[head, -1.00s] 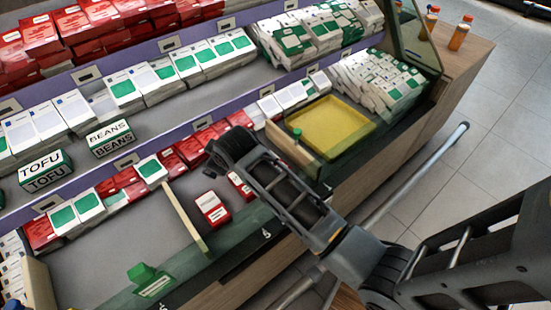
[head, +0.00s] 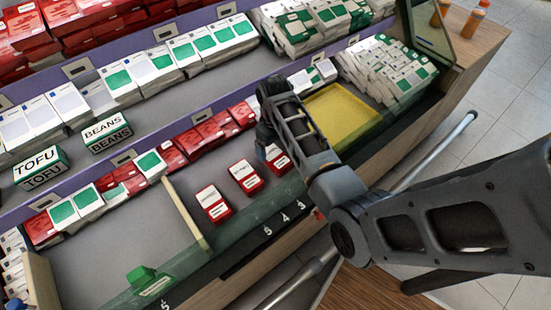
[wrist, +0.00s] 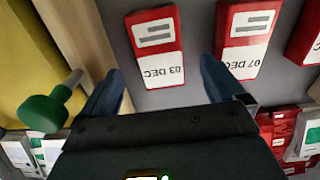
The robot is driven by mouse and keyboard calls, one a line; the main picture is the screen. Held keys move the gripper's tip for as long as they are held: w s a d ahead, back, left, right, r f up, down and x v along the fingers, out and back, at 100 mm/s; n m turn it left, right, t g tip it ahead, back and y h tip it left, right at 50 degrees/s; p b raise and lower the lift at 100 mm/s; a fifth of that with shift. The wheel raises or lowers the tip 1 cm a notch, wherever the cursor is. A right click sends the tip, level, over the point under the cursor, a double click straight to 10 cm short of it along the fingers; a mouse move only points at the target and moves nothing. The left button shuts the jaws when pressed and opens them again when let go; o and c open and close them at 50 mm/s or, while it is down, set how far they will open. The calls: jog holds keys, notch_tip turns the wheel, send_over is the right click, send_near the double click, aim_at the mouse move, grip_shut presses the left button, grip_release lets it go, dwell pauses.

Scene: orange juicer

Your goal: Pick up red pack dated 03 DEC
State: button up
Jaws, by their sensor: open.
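The red pack dated 03 DEC (wrist: 157,62) lies flat with its white date label towards my gripper, upside down in the wrist view. In the head view it is the pack (head: 277,158) nearest the yellow tray, partly hidden by my arm; its date is unreadable there. My gripper (wrist: 161,68) is open and empty, its blue fingers on either side of the line to this pack's label end. The right finger points into the gap beside the pack dated 07 DEC (wrist: 246,45). I cannot tell how high the fingertips are above the shelf.
A third red pack (head: 213,204) lies farther left. A pale divider with a green knob (wrist: 45,110) and a yellow tray (head: 342,118) stand on the other side. Another divider (head: 186,212) bounds the left. Red and white packs (head: 203,138) line the back.

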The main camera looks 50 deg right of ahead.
aim_at(275, 156)
jog(key=shift+s+f, duration=0.2)
jog(key=shift+f, duration=2.75)
jog(key=shift+c, duration=0.3)
jog(key=c, duration=1.1)
jog(key=shift+r, duration=0.1)
